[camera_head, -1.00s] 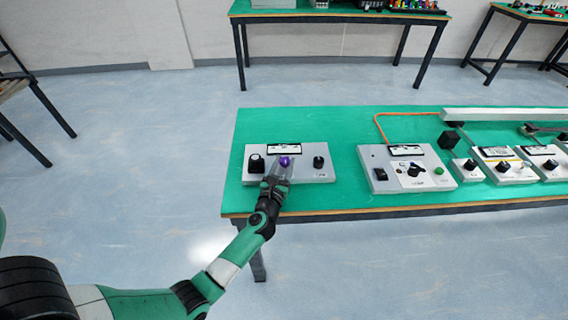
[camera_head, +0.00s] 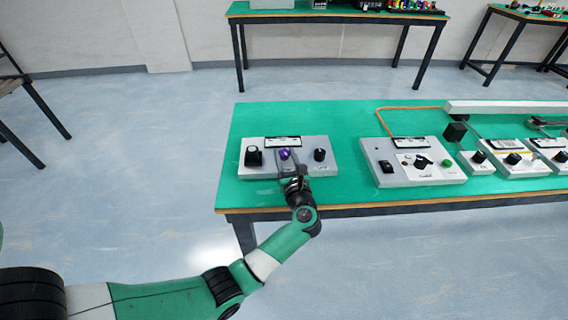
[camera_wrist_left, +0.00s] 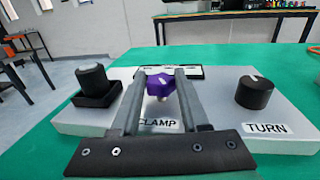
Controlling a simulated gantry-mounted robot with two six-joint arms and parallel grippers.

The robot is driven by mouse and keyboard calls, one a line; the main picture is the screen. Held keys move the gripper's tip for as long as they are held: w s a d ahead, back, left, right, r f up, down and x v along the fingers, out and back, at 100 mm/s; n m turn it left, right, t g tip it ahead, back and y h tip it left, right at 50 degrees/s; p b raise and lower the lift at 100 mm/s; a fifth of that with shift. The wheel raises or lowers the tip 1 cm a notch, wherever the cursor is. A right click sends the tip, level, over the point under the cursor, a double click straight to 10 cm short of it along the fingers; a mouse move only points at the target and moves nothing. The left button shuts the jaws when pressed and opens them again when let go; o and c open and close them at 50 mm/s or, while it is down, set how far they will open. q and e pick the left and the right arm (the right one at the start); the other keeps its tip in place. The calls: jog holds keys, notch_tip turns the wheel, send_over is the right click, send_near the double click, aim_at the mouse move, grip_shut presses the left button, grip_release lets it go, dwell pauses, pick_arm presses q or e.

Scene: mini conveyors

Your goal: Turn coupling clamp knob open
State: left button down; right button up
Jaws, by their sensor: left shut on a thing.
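The purple clamp knob (camera_head: 284,154) stands in the middle of a light grey control box (camera_head: 322,168) on the green table. In the left wrist view the purple knob (camera_wrist_left: 160,86) sits between the fingertips, above a label reading CLAMP. My left gripper (camera_head: 287,160) reaches the knob from the front and is shut on it; its fingers (camera_wrist_left: 160,80) lie on either side of the knob. The fingers hide part of the box front. My right gripper is not in view.
A black knob on a square base (camera_head: 254,157) stands left of the clamp knob. A round black knob (camera_head: 319,155), labelled TURN in the wrist view, stands to its right. A small display (camera_head: 283,142) is behind. Another control box (camera_head: 398,178) stands farther right, with free green table between.

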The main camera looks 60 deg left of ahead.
pick_arm(q)
jog(key=g, duration=0.1)
jog(key=n+g, duration=0.1)
jog(key=shift+w+n+g+y+b, duration=0.2)
jog(key=shift+n+g+y+b, duration=0.1)
jog(key=shift+b, duration=0.05)
jog(key=shift+n+g, duration=0.8)
jog(key=shift+g, duration=0.4)
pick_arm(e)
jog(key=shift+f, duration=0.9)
pick_arm(q)
jog(key=shift+n+g, duration=0.3)
jog(key=shift+g, duration=0.2)
jog(key=shift+c, duration=2)
grip_release()
jog(key=d, duration=0.7)
jog(key=w+d, duration=0.1)
jog(key=d, duration=0.3)
jog(key=shift+d, duration=0.35)
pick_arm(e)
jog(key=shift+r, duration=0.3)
